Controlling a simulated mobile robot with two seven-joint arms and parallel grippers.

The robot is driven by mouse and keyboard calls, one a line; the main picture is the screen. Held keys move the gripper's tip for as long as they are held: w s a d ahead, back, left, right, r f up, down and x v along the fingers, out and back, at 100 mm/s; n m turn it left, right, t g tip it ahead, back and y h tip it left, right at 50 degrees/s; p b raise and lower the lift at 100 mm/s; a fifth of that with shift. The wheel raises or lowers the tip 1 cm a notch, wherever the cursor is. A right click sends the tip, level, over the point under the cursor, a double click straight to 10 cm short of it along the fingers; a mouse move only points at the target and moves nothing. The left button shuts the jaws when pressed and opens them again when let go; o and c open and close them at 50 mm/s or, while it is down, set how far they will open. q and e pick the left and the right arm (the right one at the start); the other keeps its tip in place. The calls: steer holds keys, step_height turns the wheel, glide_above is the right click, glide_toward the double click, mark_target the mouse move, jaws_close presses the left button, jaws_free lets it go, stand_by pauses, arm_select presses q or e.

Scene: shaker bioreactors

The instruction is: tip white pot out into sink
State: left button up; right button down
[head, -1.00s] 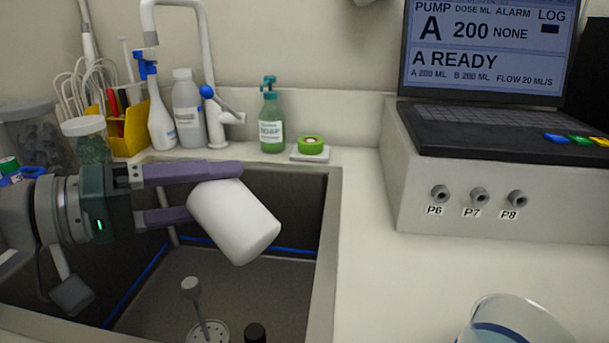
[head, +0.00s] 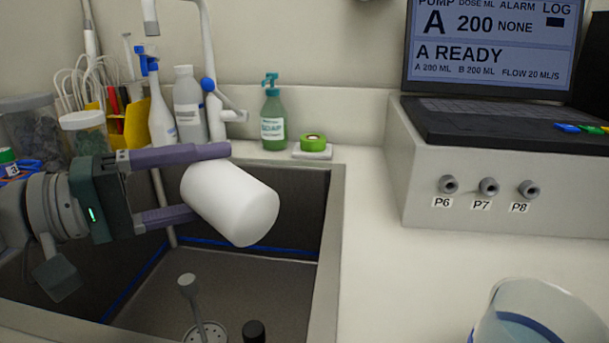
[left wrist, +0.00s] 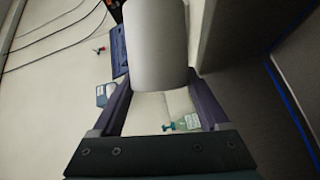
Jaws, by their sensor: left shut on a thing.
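The white pot (head: 230,203) is held tilted on its side above the sink (head: 336,215), in the head view. Its lower end points down and to the right. My left gripper (head: 203,182) is shut on the pot, with one purple finger above and one below it. The pot also shows between the fingers in the left wrist view (left wrist: 157,45). The pot's opening and contents cannot be made out, and no liquid is seen falling. My right gripper is not in view.
A dark stopper (head: 254,332) and a drain (head: 207,333) are in the basin.

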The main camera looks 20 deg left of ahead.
arm_select(q)
steer(key=shift+w+a+f+n+b, duration=0.1)
steer(key=shift+a+f+n+b, duration=0.2)
steer(key=shift+n+b, duration=0.5)
steer(key=shift+t, duration=0.3)
steer(key=shift+f+n+h, duration=0.1)
steer(key=shift+n+h, duration=0.2)
steer(key=shift+n, duration=0.1)
steer(key=shift+a+n+t+b, duration=0.2)
steer(key=shift+n+t+b, duration=0.1)
steer(key=shift+n+b, duration=0.4)
